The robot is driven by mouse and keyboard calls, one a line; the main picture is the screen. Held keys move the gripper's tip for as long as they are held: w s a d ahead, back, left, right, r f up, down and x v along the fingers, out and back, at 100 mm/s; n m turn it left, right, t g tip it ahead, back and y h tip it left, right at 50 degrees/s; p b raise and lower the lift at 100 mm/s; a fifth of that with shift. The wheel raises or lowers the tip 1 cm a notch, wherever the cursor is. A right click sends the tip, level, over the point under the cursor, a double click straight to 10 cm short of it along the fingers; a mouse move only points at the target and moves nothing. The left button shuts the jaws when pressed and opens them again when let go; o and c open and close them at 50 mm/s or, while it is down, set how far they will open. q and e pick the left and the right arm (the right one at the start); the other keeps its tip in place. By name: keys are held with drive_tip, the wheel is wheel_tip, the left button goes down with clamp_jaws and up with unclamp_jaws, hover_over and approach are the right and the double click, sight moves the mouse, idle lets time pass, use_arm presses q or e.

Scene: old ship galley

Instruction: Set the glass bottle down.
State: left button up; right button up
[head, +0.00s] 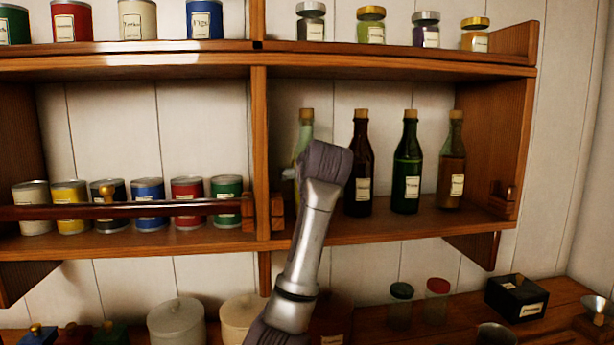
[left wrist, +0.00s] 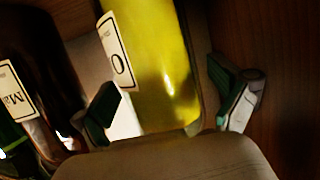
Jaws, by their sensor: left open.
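The glass bottle is pale yellow-green with a cork. In the head view its neck (head: 303,132) shows above my arm on the middle shelf, just right of the wooden divider. It looks upright, its cork level with those of its neighbours; my arm hides most of its body and base. In the left wrist view the yellow bottle (left wrist: 160,65) with a white label is between the fingers of my left gripper (left wrist: 168,100). The fingers are open, one on each side, with a clear gap at the right finger. My right gripper is not in view.
The divider (head: 261,120) is close on the bottle's left. A dark brown bottle (head: 360,165), a green bottle (head: 407,165) and an amber bottle (head: 452,165) stand to its right. Several tins stand left behind a wooden rail (head: 120,209). Jars stand above; a counter (head: 460,312) is below.

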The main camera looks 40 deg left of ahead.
use_arm(q)
drive_tip(key=b+v, duration=0.3)
drive_tip(key=v, duration=0.9)
drive_tip(key=shift+s+r, duration=0.1)
